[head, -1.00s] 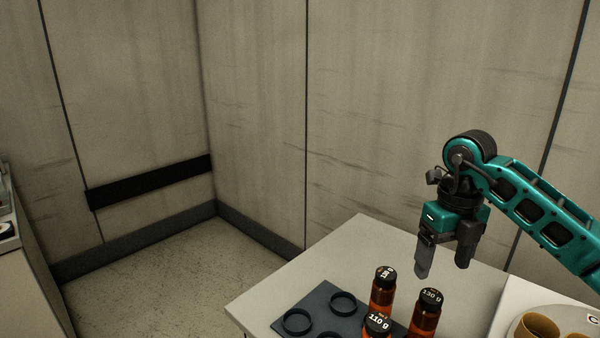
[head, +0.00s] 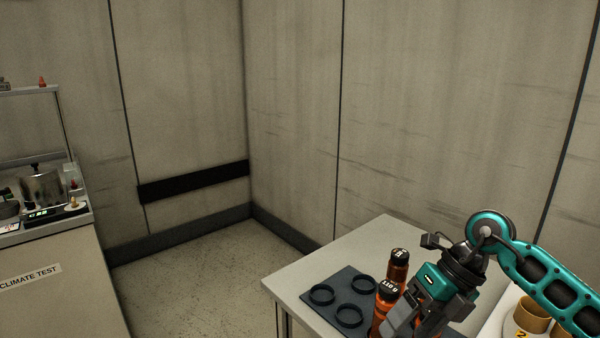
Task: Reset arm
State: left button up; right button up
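My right gripper (head: 418,322), on the teal arm from the right, points down over the bottles at the front of the light table (head: 345,248). Its fingers show in part, and I cannot tell how far apart they are. An orange bottle with a black cap (head: 398,268) stands upright just behind it. Another orange bottle, marked 110 g (head: 384,308), stands left of the fingers; I cannot tell if they touch. The 130 g bottle from the earlier frame is not visible. My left gripper is out of view.
A dark rack with empty round holders (head: 336,291) lies left of the bottles. A tray with tan cups (head: 532,312) is at the lower right. A counter marked CLIMATE TEST (head: 50,285) carries a metal pot (head: 42,187) at left. Open floor lies between.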

jog(key=s+a+r+m+t+y, duration=0.2)
jog(key=a+m+t+y, duration=0.15)
jog(key=a+y, duration=0.35)
jog(key=s+a+r+m+t+y, duration=0.1)
jog(key=s+a+m+t+y, duration=0.15)
jog(key=a+m+y, duration=0.35)
jog(key=d+f+m+t+h, duration=0.9)
jog(key=f+m+t+h, duration=0.25)
jog(key=m, duration=0.85)
jog(key=s+d+f+m+g+h, duration=0.2)
jog(key=s+f+m, duration=0.1)
jog(key=s+f, duration=0.2)
jog(key=s+d+f+m+g+h, duration=0.1)
jog(key=s+f+m+g+h, duration=0.2)
jog(key=s+f, duration=0.3)
notch_tip(320, 180, down, 2)
jog(key=shift+d+f+m+g, duration=0.2)
jog(key=shift+d+m+g, duration=0.2)
jog(key=shift+m, duration=0.15)
